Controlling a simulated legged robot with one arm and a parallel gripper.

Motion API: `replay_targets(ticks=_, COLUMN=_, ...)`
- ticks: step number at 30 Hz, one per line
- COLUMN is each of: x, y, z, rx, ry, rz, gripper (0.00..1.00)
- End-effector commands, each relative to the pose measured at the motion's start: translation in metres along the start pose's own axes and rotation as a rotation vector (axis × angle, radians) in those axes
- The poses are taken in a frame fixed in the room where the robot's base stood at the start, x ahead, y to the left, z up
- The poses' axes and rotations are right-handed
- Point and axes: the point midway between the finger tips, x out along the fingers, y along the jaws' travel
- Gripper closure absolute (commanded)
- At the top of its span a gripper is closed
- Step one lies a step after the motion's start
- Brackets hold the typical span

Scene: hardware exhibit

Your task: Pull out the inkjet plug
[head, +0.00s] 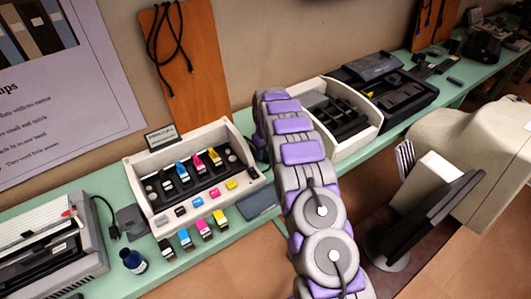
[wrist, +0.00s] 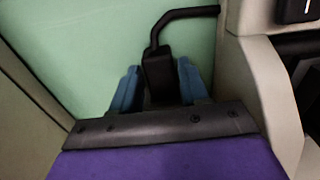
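In the wrist view, a black plug (wrist: 158,75) with a thick black cable (wrist: 185,14) stands between the two blue fingers of my gripper (wrist: 158,80). The fingers lie close along both sides of the plug; I cannot tell whether they press on it. The plug's lower end is hidden by the dark gripper edge. In the head view, my purple and grey arm reaches between the beige inkjet box (head: 137,183) with coloured cartridges and another beige device (head: 370,104). My gripper and this plug are hidden behind the arm there.
Beige casing (wrist: 262,85) stands close to the right of my gripper in the wrist view.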

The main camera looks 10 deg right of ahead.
Motion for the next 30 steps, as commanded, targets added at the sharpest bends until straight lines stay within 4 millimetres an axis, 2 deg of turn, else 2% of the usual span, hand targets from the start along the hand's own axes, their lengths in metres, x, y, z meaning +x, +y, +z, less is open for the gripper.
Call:
replay_targets(ticks=2, x=0.0, y=0.0, z=0.0, rx=0.0, ry=0.0, rz=0.0, gripper=0.63)
replay_targets(ticks=13, x=0.0, y=0.0, z=0.0, rx=0.0, ry=-0.001, rz=0.0, gripper=0.99)
replay_targets(ticks=24, x=0.0, y=0.0, z=0.002, rx=0.0, ry=-0.001, rz=-0.001, gripper=1.0)
replay_targets(ticks=30, x=0.001, y=0.0, z=0.014, rx=0.0, ry=-0.008, rz=-0.003, gripper=1.0)
